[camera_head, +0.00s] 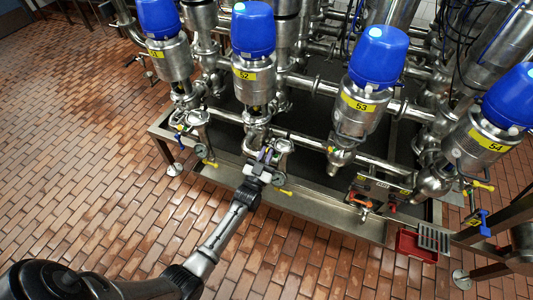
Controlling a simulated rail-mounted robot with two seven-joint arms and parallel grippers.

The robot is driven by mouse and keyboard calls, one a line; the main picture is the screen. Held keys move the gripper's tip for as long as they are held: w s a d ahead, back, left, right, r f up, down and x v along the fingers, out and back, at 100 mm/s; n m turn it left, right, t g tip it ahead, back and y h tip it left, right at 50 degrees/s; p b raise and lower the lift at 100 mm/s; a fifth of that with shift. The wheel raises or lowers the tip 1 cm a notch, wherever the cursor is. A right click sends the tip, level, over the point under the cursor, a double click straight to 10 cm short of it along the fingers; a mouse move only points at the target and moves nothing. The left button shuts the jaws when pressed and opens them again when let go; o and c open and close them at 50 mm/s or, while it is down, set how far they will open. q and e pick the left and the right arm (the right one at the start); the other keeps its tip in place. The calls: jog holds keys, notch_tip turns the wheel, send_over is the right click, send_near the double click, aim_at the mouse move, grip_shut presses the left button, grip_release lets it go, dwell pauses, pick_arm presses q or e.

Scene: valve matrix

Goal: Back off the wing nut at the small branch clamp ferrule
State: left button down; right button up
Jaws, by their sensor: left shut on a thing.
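My left gripper (264,160) reaches up from the lower left to the small branch below the valve marked 52 (254,75). Its jaws are shut on a small part at the clamp there, where the wing nut sits. The wing nut itself is hidden by the jaws and too small to make out. The branch pipe and clamp ferrule (282,147) show just right of the jaws, next to a round gauge. My right gripper is not in view.
Valves 51 (170,60), 53 (363,105) and 54 (481,145) with blue heads stand in the same row. A red tray (417,247) sits at the front right of the steel frame. The brick floor in front is clear.

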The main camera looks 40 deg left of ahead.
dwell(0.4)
pick_arm(q)
jog(key=c, duration=1.3)
grip_release()
jog(key=shift+c, duration=0.2)
jog(key=shift+o, duration=0.4)
